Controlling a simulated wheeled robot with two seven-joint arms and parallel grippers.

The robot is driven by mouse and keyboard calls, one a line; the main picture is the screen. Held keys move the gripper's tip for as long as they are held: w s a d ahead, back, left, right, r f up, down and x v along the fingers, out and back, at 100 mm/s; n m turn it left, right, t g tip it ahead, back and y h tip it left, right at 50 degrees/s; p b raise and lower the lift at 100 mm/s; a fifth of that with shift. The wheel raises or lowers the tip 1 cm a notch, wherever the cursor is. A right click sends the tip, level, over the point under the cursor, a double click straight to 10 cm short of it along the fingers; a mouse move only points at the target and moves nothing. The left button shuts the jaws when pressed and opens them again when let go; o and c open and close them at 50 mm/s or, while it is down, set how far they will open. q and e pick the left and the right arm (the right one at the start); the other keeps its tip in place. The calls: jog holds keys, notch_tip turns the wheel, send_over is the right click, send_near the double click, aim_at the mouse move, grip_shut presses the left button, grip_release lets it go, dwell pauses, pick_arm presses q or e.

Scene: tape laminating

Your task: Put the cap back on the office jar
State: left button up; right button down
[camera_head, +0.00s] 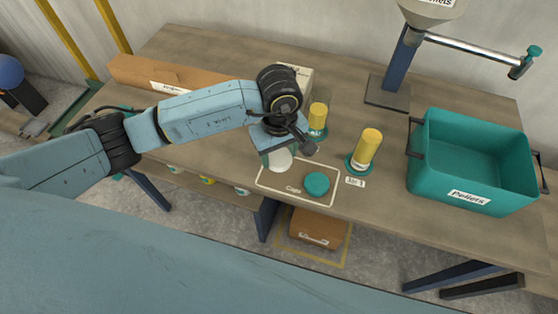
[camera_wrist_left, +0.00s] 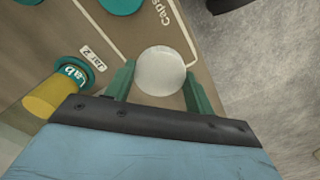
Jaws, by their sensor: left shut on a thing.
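My left gripper (camera_head: 277,150) is shut on a round white cap (camera_head: 280,160) over the Caps area. In the left wrist view the white cap (camera_wrist_left: 160,71) sits between the teal fingers. A teal cap (camera_head: 317,184) lies to its right in the same outlined area. A yellow jar with a teal base (camera_head: 368,148) stands to the right, behind a Jar 1 card (camera_head: 355,182); its own label is not readable. Another yellow jar (camera_head: 318,117) stands behind the gripper. The left wrist view shows this jar (camera_wrist_left: 50,98) labelled Lab, beside a Jar 2 card. My right gripper is out of view.
A teal Pellets bin (camera_head: 470,197) stands at the right of the table. A dispenser post (camera_head: 398,65) with a funnel stands behind it. A long cardboard box (camera_head: 150,75) lies at the back left. Bare tabletop (camera_head: 385,195) shows between Jar 1 and the bin.

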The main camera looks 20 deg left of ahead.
aim_at(279, 157)
pick_arm(q)
notch_tip(279, 157, up, 3)
jog(key=shift+r, duration=0.65)
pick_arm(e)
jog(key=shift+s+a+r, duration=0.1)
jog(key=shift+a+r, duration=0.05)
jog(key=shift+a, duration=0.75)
pick_arm(q)
jog(key=shift+a+r, duration=0.15)
jog(key=w+a+r+m, duration=0.1)
jog(key=a+r+m, duration=0.7)
jog(key=r, duration=0.2)
jog(key=shift+w+a+m, duration=0.15)
jog(key=shift+w+m, duration=0.15)
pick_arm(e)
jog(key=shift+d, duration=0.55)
